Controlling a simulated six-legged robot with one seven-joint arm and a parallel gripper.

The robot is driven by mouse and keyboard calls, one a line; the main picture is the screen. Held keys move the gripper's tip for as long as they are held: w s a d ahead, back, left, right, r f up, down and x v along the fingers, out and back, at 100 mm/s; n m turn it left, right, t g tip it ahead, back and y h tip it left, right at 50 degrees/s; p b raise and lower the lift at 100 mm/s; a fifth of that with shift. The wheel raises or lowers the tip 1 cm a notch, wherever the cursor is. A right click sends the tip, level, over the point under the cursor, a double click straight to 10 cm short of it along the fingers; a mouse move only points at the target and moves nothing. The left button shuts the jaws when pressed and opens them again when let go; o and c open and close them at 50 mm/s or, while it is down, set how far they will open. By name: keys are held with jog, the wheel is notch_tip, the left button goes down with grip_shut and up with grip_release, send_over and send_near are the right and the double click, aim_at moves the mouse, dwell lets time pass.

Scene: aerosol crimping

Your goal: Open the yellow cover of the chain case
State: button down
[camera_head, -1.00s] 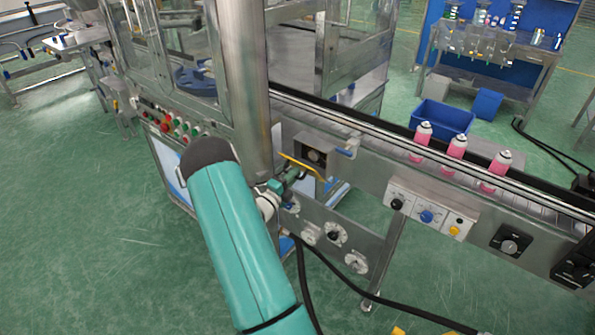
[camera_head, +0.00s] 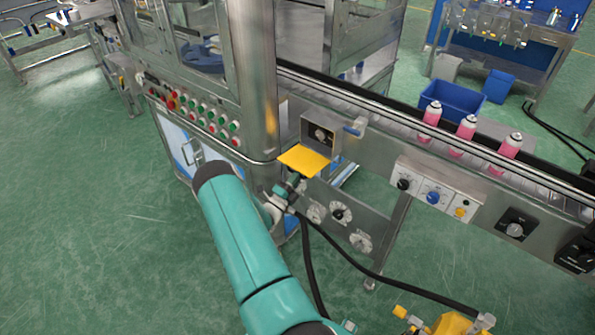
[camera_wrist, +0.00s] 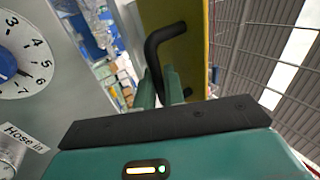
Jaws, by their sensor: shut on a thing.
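The yellow cover (camera_head: 303,159) juts out from the lower front of the grey chain case (camera_head: 321,136), and its yellow face shows as a flat tilted panel. The front of the case is uncovered, with a round dial inside. In the wrist view the yellow cover (camera_wrist: 188,65) carries a bent black handle (camera_wrist: 154,55). My gripper (camera_wrist: 160,88) is shut on that handle, its green fingers around the lower part. In the head view my gripper (camera_head: 292,184) is just below the cover, and the handle is too small to make out.
A panel with several dials (camera_head: 340,215) lies right below my gripper. A conveyor with pink cans (camera_head: 467,127) runs to the right. A steel post (camera_head: 255,90) stands close behind my arm. A black hose (camera_head: 370,264) crosses below. Green floor is open at left.

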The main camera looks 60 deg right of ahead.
jog(key=shift+d+f+h, duration=0.15)
jog(key=shift+f+h, duration=0.25)
jog(key=shift+f, duration=0.05)
dwell(0.3)
jog(key=c, duration=1.6)
grip_release()
jog(key=shift+f, duration=0.1)
jog(key=v, duration=1.3)
jog(key=shift+a+f, duration=0.25)
jog(key=shift+f, duration=0.05)
jog(key=shift+w, duration=0.15)
